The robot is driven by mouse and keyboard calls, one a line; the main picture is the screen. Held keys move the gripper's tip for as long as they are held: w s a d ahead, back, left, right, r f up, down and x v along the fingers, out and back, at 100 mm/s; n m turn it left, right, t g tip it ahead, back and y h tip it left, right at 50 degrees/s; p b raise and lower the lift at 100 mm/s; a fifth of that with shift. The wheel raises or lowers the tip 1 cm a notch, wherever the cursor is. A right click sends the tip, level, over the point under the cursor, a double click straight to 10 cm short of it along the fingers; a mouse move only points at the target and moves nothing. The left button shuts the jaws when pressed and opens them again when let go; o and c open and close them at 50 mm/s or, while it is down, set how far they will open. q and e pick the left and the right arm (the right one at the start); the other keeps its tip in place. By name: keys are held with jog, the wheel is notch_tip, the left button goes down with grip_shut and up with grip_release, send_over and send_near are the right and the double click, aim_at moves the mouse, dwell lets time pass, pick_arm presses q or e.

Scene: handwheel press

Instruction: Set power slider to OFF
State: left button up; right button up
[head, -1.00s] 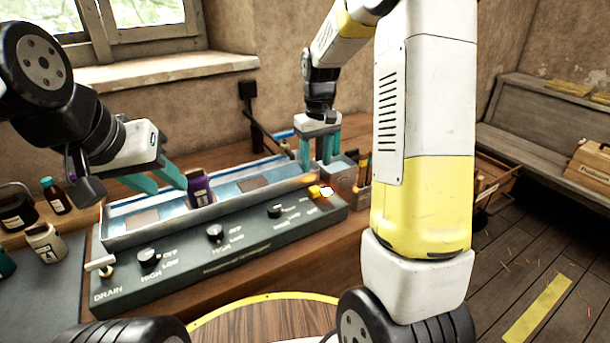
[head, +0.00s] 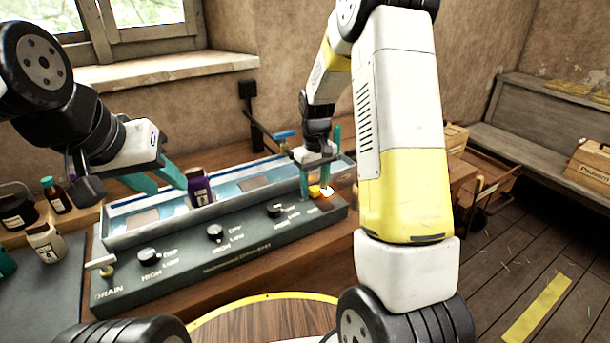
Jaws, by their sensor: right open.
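The dark control panel (head: 225,262) runs along the front of a metal trough. A small yellow knob (head: 314,191), which looks like the power slider, sits at the panel's right end beside a bright glow; its lettering is too small to read. My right gripper (head: 315,188) is open and points down over this end, its teal fingers to either side of the yellow knob. I cannot tell whether they touch it. My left gripper (head: 167,188) looks open, its teal fingers apart, close to a dark purple jar (head: 199,187) at the trough.
Bottles and a white jar (head: 45,243) stand at the far left. A blue-handled tap (head: 284,134) is behind the trough. My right forearm hides the bench's right part.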

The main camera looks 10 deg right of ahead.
grip_shut()
dwell(1.3)
